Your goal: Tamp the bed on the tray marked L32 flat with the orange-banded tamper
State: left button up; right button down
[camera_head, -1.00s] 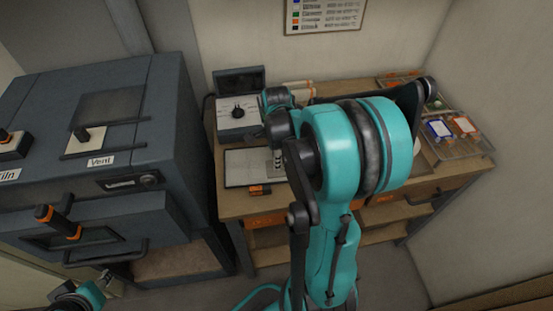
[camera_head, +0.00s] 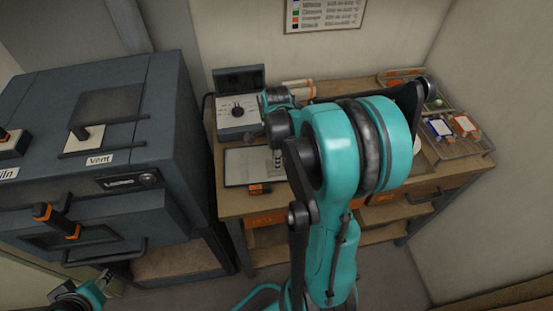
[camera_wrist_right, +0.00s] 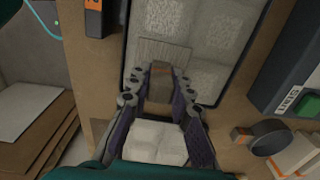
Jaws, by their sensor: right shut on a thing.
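A shallow tray (camera_head: 235,167) with a pale bed lies on the workbench; its mark is not readable. In the right wrist view the tray (camera_wrist_right: 129,45) fills the top middle, and its bed (camera_wrist_right: 205,30) looks pale and finely textured. My right gripper (camera_wrist_right: 160,92) is shut on a brownish piece with a faint orange mark, which I take to be the tamper (camera_wrist_right: 160,82), over the tray's near edge. A pale, soft-looking block (camera_wrist_right: 155,142) shows between the finger bases. In the head view my right arm hides most of this. My left gripper (camera_head: 105,278) is at the lower left, its jaws unclear.
A kiln (camera_head: 100,170) stands left of the bench. A scale-like box with a dial (camera_head: 238,112) sits behind the tray. A small black and orange block (camera_head: 259,188) is at the tray's front. A rack with coloured labelled jars (camera_head: 465,125) is at the right.

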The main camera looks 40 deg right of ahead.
dwell(0.4)
jog(key=shift+r+p, duration=0.9)
jog(key=shift+r, duration=0.2)
jog(key=shift+w+a, duration=0.6)
jog(key=shift+a, duration=0.25)
jog(key=shift+w+a, duration=0.6)
jog(key=shift+a, duration=0.25)
jog(key=shift+w+a, duration=0.6)
jog(key=shift+a, duration=0.25)
jog(key=shift+f, duration=0.1)
jog(key=shift+f+b, duration=0.75)
jog(key=shift+b, duration=0.1)
